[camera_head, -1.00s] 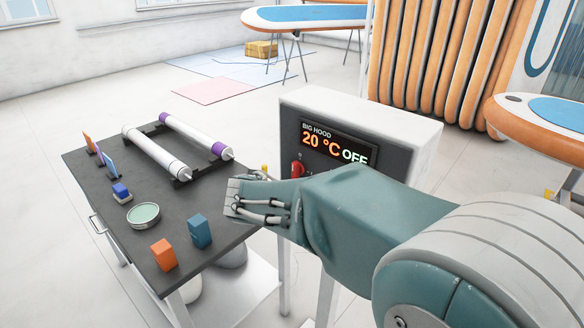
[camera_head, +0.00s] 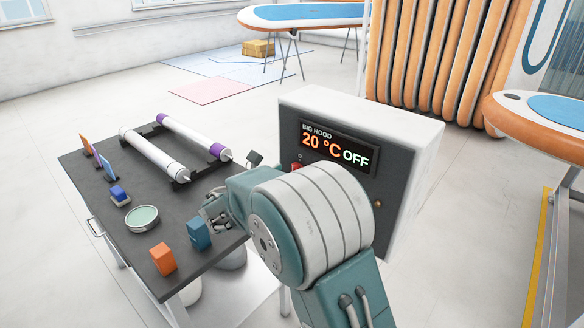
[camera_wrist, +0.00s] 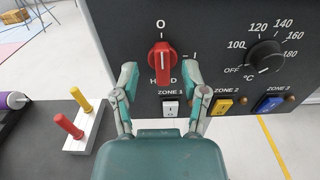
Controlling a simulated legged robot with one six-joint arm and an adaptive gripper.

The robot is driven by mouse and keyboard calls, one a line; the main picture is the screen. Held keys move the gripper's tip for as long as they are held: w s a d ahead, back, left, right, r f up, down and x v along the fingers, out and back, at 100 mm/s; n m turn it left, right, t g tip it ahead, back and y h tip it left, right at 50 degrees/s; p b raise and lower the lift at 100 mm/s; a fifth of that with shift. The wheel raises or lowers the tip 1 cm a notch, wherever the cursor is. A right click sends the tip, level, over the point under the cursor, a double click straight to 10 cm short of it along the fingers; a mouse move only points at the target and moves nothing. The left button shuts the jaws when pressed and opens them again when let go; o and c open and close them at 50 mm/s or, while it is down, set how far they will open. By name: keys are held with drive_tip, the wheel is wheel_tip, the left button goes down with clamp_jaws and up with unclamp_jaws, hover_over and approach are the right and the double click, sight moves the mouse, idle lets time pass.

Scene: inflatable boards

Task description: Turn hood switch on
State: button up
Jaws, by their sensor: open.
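The red hood switch (camera_wrist: 161,62) sits on the dark front panel, with "O" above it, "I" at its right and "HOOD" below. Its handle stands upright, towards "O". In the wrist view my gripper (camera_wrist: 159,70) is open, with one finger on each side of the switch; I cannot tell whether either touches it. In the head view the switch (camera_head: 297,166) shows only as a small red piece beside my arm, and most of my gripper is hidden. The big hood unit (camera_head: 420,136) has a display (camera_head: 337,147) reading "20 °C OFF".
A temperature dial (camera_wrist: 265,56) and white (camera_wrist: 171,107), yellow (camera_wrist: 221,105) and blue (camera_wrist: 270,103) zone switches share the panel. The dark table (camera_head: 105,195) at left holds rollers, blocks and a round dish. A red peg (camera_wrist: 68,125) and yellow peg (camera_wrist: 81,99) stand nearby.

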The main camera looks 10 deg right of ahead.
sight(292, 167)
drive_tip(key=shift+x, duration=1.75)
drive_tip(key=shift+s, duration=0.1)
clamp_jaws()
